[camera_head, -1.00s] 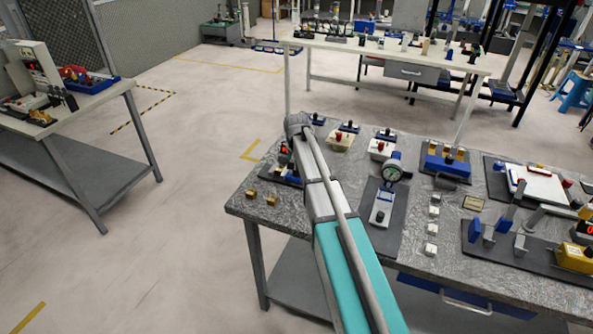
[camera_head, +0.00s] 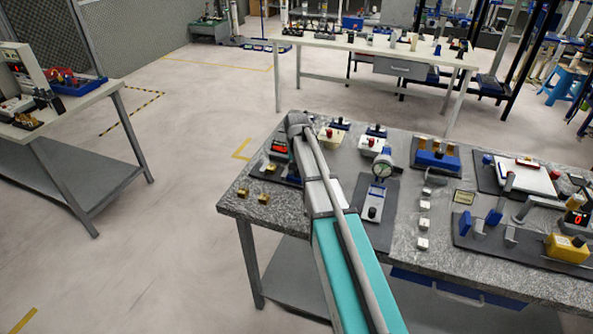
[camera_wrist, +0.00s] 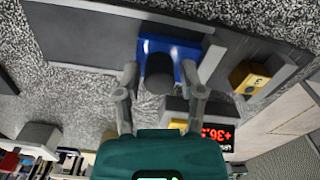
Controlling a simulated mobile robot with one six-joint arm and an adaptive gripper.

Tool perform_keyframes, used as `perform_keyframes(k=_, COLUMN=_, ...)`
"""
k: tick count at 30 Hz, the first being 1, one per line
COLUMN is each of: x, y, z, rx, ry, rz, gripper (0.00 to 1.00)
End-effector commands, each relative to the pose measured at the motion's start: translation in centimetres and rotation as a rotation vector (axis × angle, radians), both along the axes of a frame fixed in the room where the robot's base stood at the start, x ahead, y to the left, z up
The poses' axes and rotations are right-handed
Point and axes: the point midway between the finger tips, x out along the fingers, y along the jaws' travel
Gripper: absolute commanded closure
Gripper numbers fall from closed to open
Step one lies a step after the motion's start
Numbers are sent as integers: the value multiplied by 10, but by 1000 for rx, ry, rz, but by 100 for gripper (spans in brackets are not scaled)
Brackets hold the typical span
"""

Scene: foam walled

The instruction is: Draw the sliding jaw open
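In the wrist view a blue block (camera_wrist: 191,50), likely the sliding jaw, carries a round black knob (camera_wrist: 159,72). It sits along the edge of a dark grey base plate (camera_wrist: 85,38). My gripper (camera_wrist: 159,70) is open, with one finger on each side of the knob and a visible gap to each. I cannot tell how deep the fingertips reach. A readout with red digits (camera_wrist: 217,137) is beside the right finger, upside down. In the head view the red readout (camera_head: 280,149) shows left of my arm's end; my gripper is hidden there.
A yellow block marked 3 (camera_wrist: 249,76) is right of the blue block. In the head view small brass blocks (camera_head: 263,198) lie at the bench's left corner. A dial gauge stand (camera_head: 375,200) is close right of my arm. Other fixtures crowd the bench's right side.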

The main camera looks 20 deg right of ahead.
Motion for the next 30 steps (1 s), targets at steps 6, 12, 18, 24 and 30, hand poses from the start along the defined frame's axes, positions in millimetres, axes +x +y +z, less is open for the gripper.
perform_keyframes(k=6, x=0, y=0, z=0, rx=0, ry=0, rz=0, gripper=30)
perform_keyframes(k=12, x=0, y=0, z=0, rx=0, ry=0, rz=0, gripper=30)
perform_keyframes(k=18, x=4, y=4, z=0, rx=0, ry=0, rz=0, gripper=30)
perform_keyframes(k=24, x=14, y=16, z=0, rx=0, ry=0, rz=1, gripper=30)
perform_keyframes(k=30, x=23, y=29, z=9, rx=0, ry=0, rz=-1, gripper=30)
